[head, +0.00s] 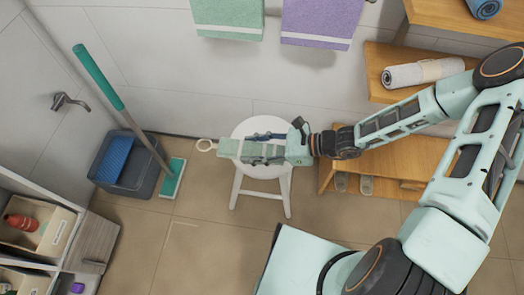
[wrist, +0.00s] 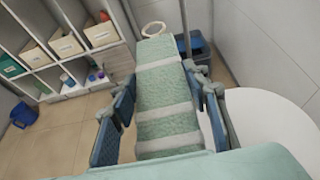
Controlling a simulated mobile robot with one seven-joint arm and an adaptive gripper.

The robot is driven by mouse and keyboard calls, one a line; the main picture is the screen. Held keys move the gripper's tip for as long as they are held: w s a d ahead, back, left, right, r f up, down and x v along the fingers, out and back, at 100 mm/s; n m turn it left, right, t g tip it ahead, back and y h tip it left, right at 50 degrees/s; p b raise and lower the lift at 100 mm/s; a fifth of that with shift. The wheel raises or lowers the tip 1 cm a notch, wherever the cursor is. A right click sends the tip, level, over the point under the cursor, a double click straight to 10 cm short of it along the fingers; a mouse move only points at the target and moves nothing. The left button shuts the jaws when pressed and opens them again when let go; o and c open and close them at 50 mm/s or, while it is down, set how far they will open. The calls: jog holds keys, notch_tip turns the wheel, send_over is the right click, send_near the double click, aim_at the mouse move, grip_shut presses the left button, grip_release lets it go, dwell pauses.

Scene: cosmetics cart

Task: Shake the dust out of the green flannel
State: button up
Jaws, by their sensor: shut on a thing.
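No dust can be made out on the cloth.
The white stool (head: 278,187) stands below my gripper. A grey bucket (head: 151,183) and a green-handled mop (head: 98,76) are to the left. A green towel (head: 228,14) and a purple towel (head: 320,18) hang on the wall. Wooden shelves (head: 385,55) are at right.

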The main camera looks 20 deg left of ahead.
aim_at(270, 155)
jog(key=shift+a+f, duration=0.1)
jog(key=shift+a, duration=0.8)
jog(key=shift+w+d, duration=0.1)
jog(key=shift+d, duration=0.25)
jog(key=shift+d+p, duration=0.8)
jog(key=shift+d, duration=2.3)
